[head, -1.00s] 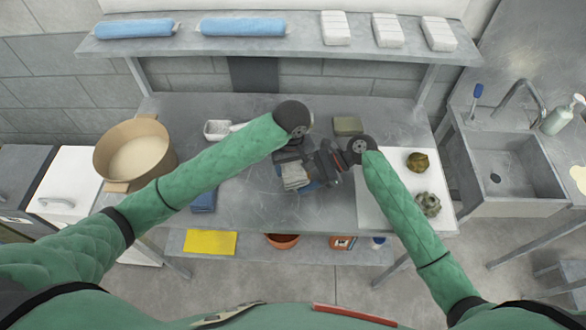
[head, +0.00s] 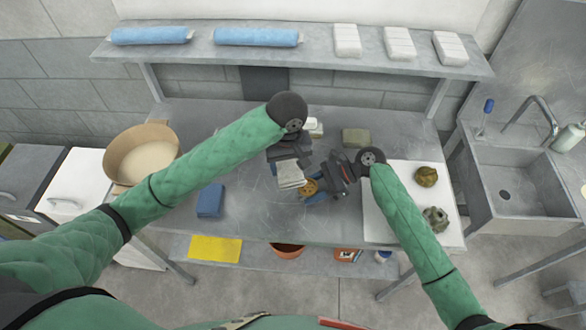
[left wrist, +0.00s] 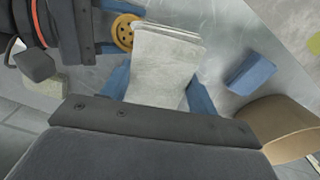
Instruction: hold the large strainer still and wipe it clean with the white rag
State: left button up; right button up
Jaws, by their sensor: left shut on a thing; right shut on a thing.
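The white rag (head: 290,175) hangs in my left gripper (head: 289,164), whose blue fingers are shut on it. It also fills the middle of the left wrist view (left wrist: 165,65). The large strainer (head: 310,187) is a small-looking yellow-orange disc with holes, held by my right gripper (head: 318,190), just right of the rag. In the left wrist view the strainer (left wrist: 125,32) lies beside the rag's left edge, partly covered by it. I cannot tell whether they touch. The strainer's far side is hidden.
A white board (head: 378,222) with two round items is at the right. A shelf (head: 300,54) runs across the back.

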pick_arm(q)
jog(key=shift+s+a+r, duration=0.1)
jog(key=shift+a+r, duration=0.2)
jog(key=shift+r, duration=0.35)
jog(key=shift+s+a+r, duration=0.1)
jog(key=shift+a+r, duration=0.2)
jog(key=shift+r, duration=0.3)
jog(key=shift+s+a+r, duration=0.1)
jog(key=shift+a+r, duration=0.2)
jog(key=shift+r, duration=0.35)
pick_arm(e)
jog(key=o, duration=0.8)
jog(key=shift+o, duration=0.2)
jog(key=v, duration=1.2)
jog(key=shift+f, duration=0.1)
